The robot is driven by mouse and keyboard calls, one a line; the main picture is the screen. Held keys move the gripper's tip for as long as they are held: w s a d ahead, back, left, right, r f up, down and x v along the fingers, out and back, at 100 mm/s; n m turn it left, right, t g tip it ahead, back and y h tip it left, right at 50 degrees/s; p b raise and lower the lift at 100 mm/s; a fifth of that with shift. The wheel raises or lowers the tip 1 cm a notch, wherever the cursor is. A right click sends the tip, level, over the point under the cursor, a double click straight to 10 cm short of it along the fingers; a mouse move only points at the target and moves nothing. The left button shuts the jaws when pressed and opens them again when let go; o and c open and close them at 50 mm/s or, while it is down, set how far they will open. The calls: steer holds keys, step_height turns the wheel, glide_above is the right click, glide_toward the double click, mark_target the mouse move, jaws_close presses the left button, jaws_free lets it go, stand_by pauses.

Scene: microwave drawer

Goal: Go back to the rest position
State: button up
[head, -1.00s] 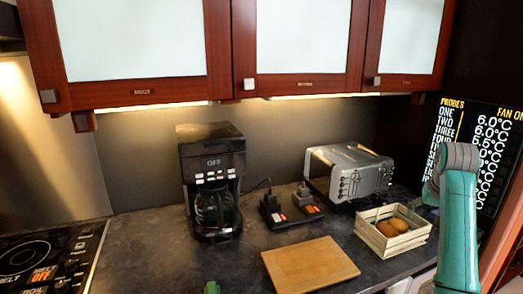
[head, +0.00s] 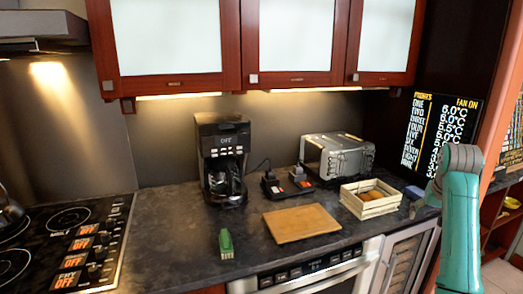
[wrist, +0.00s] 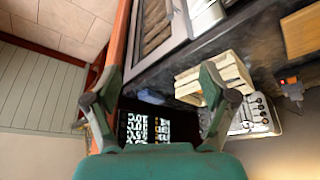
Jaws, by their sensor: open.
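My gripper (wrist: 156,95) shows in the wrist view with its two fingers spread wide apart and nothing between them. It hangs in the air, with the crate and toaster seen beyond the right finger.
A counter (head: 170,225) holds a coffee maker (head: 222,160), toaster (head: 338,157), wooden crate (head: 370,205), cutting board (head: 300,222) and green brush (head: 226,244). A stove (head: 65,235) is at left. Cabinets (head: 290,45) hang above. A display panel (head: 437,130) stands at right.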

steer(key=s+a+f+t, duration=0.1)
steer(key=a+f, duration=0.2)
steer(key=f, duration=0.5)
steer(key=s+a+f+n, duration=0.1)
steer(key=a+f, duration=0.1)
steer(key=f, duration=0.6)
steer(key=s+a+f+t, duration=0.1)
steer(key=s+a+f, duration=0.15)
steer(key=f, duration=0.55)
steer(key=s+a+f+n+t, duration=0.1)
steer(key=s+a+f+t, duration=0.1)
steer(key=s+a+f, duration=0.5)
steer(key=s+a+f+n+t, duration=0.1)
steer(key=s+a+f, duration=0.3)
steer(key=s+f, duration=0.4)
steer(key=s+a+r+n+t, duration=0.15)
steer(key=s+a, duration=0.25)
steer(key=s, duration=0.7)
steer(key=s+a+t, duration=0.2)
steer(key=s+a, duration=0.2)
steer(key=s, duration=0.7)
steer(key=s+a+r+t+y, duration=0.2)
steer(key=s+r, duration=1.4)
steer(key=s, duration=0.1)
steer(key=shift+a+n, duration=0.4)
steer(key=shift+n, duration=0.05)
